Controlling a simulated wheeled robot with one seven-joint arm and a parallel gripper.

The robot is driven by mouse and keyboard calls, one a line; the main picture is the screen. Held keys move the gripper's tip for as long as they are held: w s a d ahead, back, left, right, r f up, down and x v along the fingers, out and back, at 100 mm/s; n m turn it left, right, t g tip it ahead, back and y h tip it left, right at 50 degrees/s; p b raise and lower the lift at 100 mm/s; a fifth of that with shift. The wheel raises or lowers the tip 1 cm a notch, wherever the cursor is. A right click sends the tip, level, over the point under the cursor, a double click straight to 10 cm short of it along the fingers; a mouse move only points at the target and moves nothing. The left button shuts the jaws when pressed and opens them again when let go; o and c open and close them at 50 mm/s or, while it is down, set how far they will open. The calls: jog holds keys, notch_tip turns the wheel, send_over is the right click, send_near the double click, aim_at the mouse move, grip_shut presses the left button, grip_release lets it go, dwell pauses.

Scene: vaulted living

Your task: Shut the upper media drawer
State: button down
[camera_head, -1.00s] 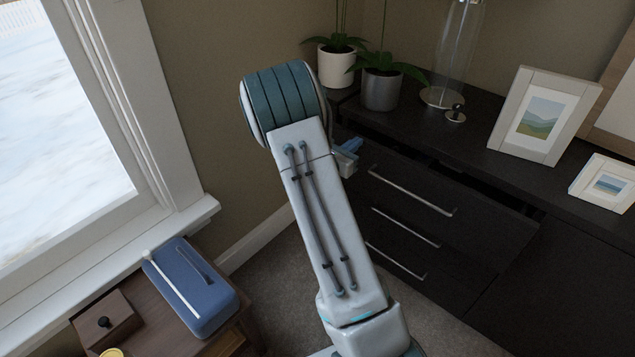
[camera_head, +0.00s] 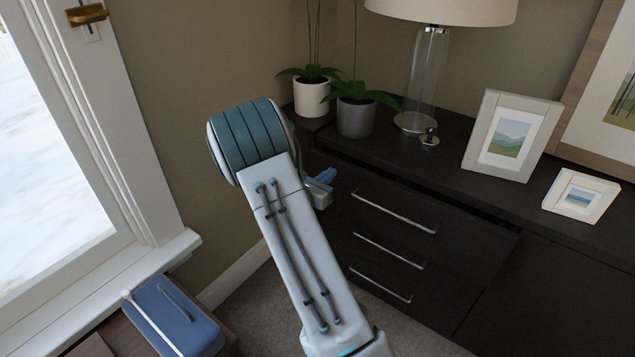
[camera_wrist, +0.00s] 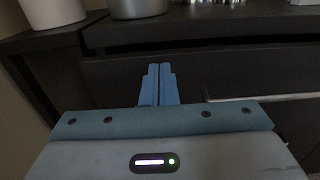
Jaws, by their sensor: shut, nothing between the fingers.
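The upper media drawer (camera_head: 440,227) is the top one of a dark cabinet's stack and has a long silver bar handle (camera_head: 395,210). Its front stands a little out from under the cabinet top, with a dark gap above it. My gripper (camera_head: 325,177) is near the left end of this drawer front, left of the handle. In the wrist view my blue fingers (camera_wrist: 158,84) are together, empty, and point at the dark drawer front (camera_wrist: 120,75). The handle (camera_wrist: 260,98) is right of them. I cannot tell whether the fingertips touch the front.
Two lower drawers with handles (camera_head: 388,250) look closed. On the cabinet top stand potted plants (camera_head: 356,117), a glass lamp (camera_head: 425,75) and picture frames (camera_head: 507,140). A blue case (camera_head: 178,318) is at lower left by the window. Carpet (camera_head: 420,325) lies before the cabinet.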

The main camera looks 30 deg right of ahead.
jog(key=c, duration=2.1)
grip_release()
jog(key=p+v, duration=0.1)
jog(key=v, duration=0.9)
jog(key=shift+p, duration=0.4)
jog(key=shift+c, duration=0.2)
jog(key=o, duration=0.5)
jog(key=shift+s+a, duration=0.1)
jog(key=shift+o, duration=0.7)
jog(key=shift+s+f, duration=0.2)
jog(key=s+d+f+n+g+h+p, duration=0.2)
jog(key=s+d+f+n+g+h, duration=0.25)
jog(key=s+f+n+g, duration=0.5)
jog(key=d+r+n+t+b, duration=0.2)
jog(key=d+r+n, duration=0.1)
jog(key=d, duration=1)
jog(key=shift+w+r+t, duration=0.2)
jog(key=shift+r+t, duration=0.1)
jog(key=shift+t, duration=0.05)
jog(key=shift+y, duration=0.25)
grip_shut()
